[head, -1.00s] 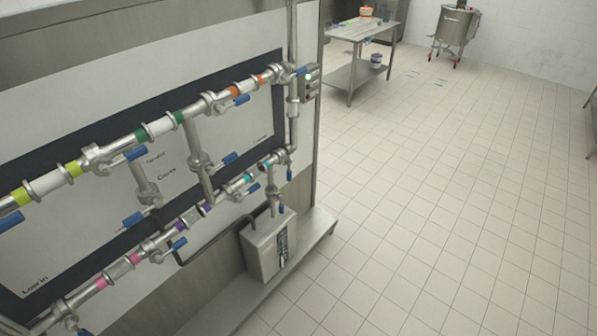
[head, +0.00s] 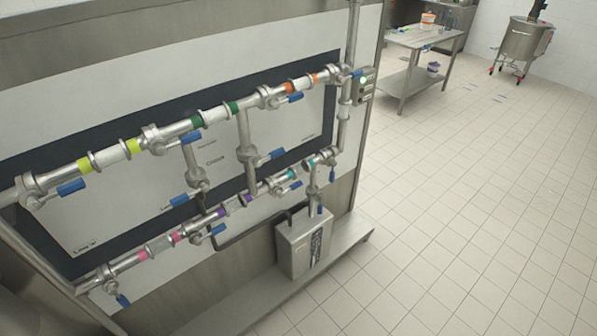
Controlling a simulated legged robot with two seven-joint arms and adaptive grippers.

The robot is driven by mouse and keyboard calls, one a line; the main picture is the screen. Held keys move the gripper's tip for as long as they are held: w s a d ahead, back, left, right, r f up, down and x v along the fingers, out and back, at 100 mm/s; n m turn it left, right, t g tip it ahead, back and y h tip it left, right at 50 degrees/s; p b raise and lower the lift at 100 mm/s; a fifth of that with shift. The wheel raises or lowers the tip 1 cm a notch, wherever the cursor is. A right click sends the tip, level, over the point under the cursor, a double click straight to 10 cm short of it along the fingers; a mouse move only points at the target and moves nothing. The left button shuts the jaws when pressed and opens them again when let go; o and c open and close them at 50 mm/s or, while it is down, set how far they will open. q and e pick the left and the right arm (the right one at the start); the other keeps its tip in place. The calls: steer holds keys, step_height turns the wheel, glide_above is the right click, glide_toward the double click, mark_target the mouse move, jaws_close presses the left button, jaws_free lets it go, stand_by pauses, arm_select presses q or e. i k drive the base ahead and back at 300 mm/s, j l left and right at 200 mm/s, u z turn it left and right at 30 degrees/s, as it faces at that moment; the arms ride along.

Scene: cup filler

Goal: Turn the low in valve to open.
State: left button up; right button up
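The panel's label (head: 86,247), starting with "Low", is at its lower left; the rest is hard to read. Just below and right of it, at the left end of the lower pipe, is a steel valve (head: 107,277). Its blue handle (head: 122,300) hangs down and slightly right, across the pipe's line. I take this as the low in valve. Nothing touches the handle. Neither of my grippers is in view.
Other blue-handled valves sit along the upper pipe (head: 108,154) and lower pipe. A steel box (head: 303,243) stands on the low ledge (head: 335,252). A steel table (head: 425,42) and a wheeled tank (head: 525,42) stand behind. The tiled floor at right is clear.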

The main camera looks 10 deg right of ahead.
mark_target(111, 289)
steer(key=u, duration=1.3)
